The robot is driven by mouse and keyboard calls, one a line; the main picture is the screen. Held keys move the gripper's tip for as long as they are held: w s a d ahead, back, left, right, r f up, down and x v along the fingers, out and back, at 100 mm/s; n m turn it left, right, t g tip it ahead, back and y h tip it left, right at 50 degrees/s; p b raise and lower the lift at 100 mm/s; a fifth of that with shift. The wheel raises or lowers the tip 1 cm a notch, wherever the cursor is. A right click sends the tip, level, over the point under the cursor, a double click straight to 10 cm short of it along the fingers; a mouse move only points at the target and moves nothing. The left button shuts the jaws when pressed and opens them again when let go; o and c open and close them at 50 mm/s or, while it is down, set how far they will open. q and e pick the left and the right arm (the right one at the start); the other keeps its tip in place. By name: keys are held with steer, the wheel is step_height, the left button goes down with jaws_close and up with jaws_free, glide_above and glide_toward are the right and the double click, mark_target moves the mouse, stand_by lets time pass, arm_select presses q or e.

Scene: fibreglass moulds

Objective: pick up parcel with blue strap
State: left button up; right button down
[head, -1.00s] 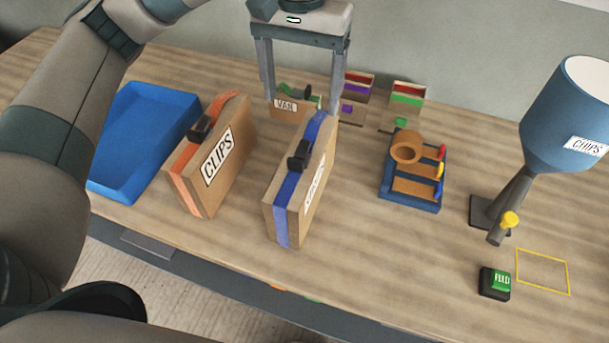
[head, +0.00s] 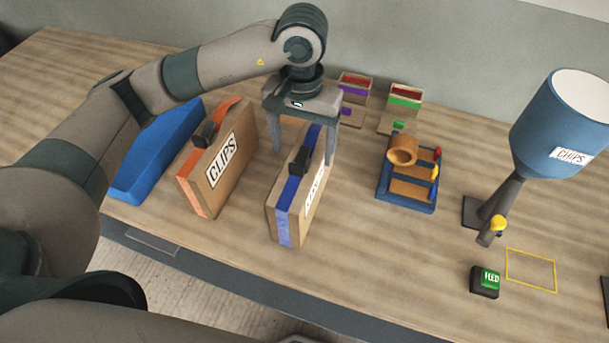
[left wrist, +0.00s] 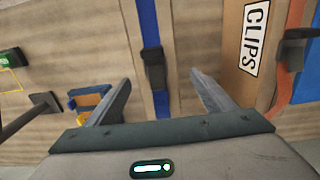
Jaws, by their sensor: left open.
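The parcel with the blue strap (head: 301,224) stands upright on the table, its black handle (head: 299,161) on top and a white label on its right side. In the left wrist view its blue strap (left wrist: 149,22) and black handle (left wrist: 154,70) lie between the fingers. My left gripper (head: 304,158) is open and empty, pointing down over the parcel's far part. One finger is on each side of it in the head view; I cannot tell whether either touches. The open fingers also show in the left wrist view (left wrist: 160,82). My right gripper is not in view.
A parcel with an orange strap (head: 236,172), labelled CLIPS, stands close on the left, beside a blue tray (head: 160,150). On the right are a blue-based rack (head: 406,205), a blue CHIPS hopper (head: 552,125) and a green FEED button (head: 490,278). Small bins stand behind.

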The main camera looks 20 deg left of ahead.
arm_select(q)
steer(key=shift+f, duration=0.25)
steer(key=shift+d+f+p, duration=0.1)
steer(key=shift+f+p, duration=0.35)
steer(key=shift+p, duration=0.25)
step_height(320, 180, down, 4)
steer(key=shift+d+r+p, duration=0.1)
steer(key=shift+r+p, duration=0.1)
steer(key=shift+p, duration=0.9)
steer(key=shift+w+f, duration=0.1)
steer(key=shift+f, duration=0.25)
jaws_close()
